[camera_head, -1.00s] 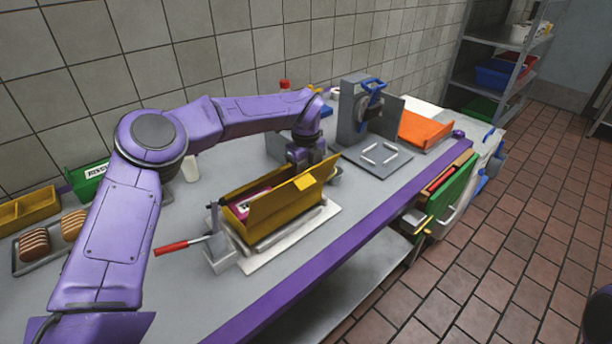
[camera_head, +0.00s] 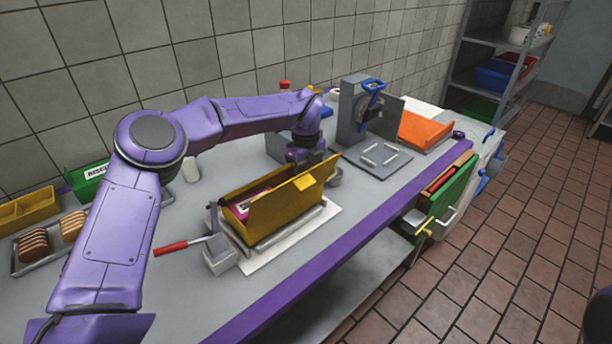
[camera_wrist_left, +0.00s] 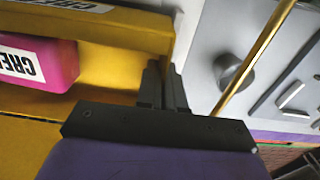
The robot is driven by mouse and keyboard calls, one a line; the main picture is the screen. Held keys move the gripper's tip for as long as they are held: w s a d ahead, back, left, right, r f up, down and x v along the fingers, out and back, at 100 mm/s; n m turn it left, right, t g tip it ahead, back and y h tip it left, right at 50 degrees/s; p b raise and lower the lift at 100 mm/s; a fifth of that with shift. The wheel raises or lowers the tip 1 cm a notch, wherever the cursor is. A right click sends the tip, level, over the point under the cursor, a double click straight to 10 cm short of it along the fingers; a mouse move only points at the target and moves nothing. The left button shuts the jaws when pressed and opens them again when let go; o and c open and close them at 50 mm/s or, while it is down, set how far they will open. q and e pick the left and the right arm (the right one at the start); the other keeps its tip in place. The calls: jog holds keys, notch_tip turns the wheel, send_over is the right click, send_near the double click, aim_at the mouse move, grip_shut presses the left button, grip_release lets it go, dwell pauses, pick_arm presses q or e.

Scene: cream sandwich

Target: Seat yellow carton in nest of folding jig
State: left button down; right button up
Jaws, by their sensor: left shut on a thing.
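The yellow carton (camera_head: 275,212) is open-topped with one tall raised flap, and it sits over the folding jig (camera_head: 219,258) near the table's front. Its yellow wall also shows in the left wrist view (camera_wrist_left: 112,28). A pink pack (camera_head: 240,208) lies inside it; the pack and its white label show in the left wrist view (camera_wrist_left: 62,62). My left gripper (camera_wrist_left: 165,75) is shut on the carton's far end wall. In the head view its fingertips are hidden behind the carton. The nest is mostly covered, so I cannot tell whether the carton is fully down.
The jig's red-handled lever (camera_head: 172,246) sticks out to the left. A grey press with a blue handle (camera_head: 371,92) and a plate with two bars (camera_head: 379,156) stand beyond the carton. An orange tray (camera_head: 425,130) is at the right. Sandwich biscuits (camera_head: 33,245) lie at the left.

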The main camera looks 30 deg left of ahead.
pick_arm(q)
jog(key=shift+f+b, duration=0.7)
jog(key=shift+f, duration=0.15)
jog(key=c, duration=1.2)
grip_release()
notch_tip(320, 180, up, 11)
jog(key=shift+f+b, duration=0.2)
jog(key=shift+b, duration=0.25)
